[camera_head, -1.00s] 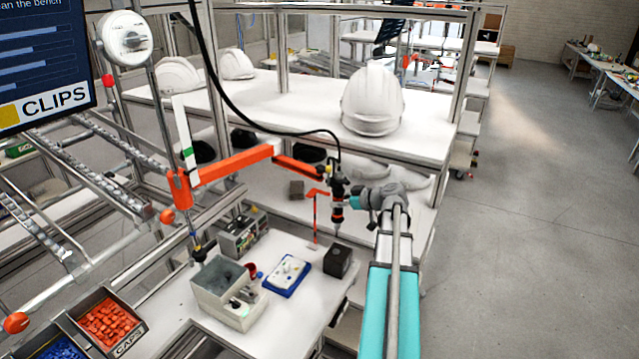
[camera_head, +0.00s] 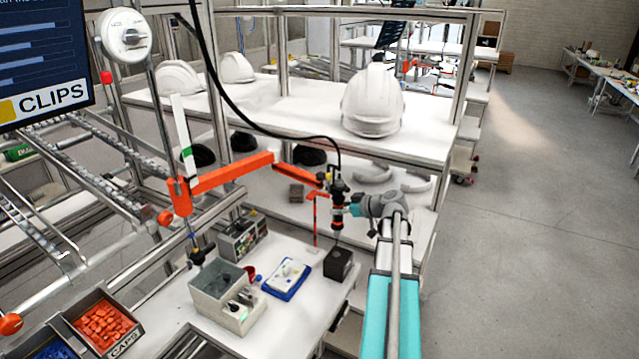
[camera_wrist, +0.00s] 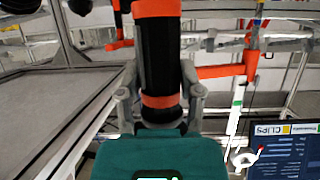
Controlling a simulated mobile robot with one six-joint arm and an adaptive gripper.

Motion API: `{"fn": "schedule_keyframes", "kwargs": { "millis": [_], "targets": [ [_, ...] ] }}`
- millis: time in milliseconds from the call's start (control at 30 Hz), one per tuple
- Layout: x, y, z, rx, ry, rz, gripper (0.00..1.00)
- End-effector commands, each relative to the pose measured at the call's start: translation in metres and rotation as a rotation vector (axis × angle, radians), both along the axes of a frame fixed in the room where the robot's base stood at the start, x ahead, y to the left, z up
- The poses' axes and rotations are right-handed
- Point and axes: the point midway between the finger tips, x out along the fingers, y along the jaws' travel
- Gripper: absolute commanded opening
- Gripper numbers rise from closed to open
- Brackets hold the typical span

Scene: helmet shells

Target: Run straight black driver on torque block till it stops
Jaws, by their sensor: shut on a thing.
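The straight black driver (camera_head: 337,205), black with orange bands, hangs upright from a jointed orange arm (camera_head: 233,173). My gripper (camera_head: 350,210) is shut on its body from the right. In the wrist view the driver (camera_wrist: 160,55) stands between the two grey fingers of my gripper (camera_wrist: 160,98), with one orange band at finger level. The torque block (camera_head: 339,263), a small dark cube, sits near the right edge of the white bench. The driver's tip is right over the block's top; I cannot tell whether it touches.
Left of the block are a blue-rimmed tray (camera_head: 287,278) and a grey bin (camera_head: 222,290). A second driver (camera_head: 197,250) hangs further left. An orange hook-shaped bar (camera_head: 315,220) stands just left of the held driver. A white helmet (camera_head: 372,100) sits on the shelf behind.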

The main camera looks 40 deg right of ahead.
Motion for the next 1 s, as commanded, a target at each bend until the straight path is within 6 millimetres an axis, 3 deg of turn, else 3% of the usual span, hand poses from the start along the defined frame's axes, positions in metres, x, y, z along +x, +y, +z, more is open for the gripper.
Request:
{"fn": "schedule_keyframes", "kwargs": {
  "millis": [400, 1000],
  "targets": [
    [0.000, 0.000, -0.018, 0.000, 0.001, 0.000, 0.00],
    [0.000, 0.000, -0.020, 0.000, 0.001, 0.000, 0.00]
  ]
}}
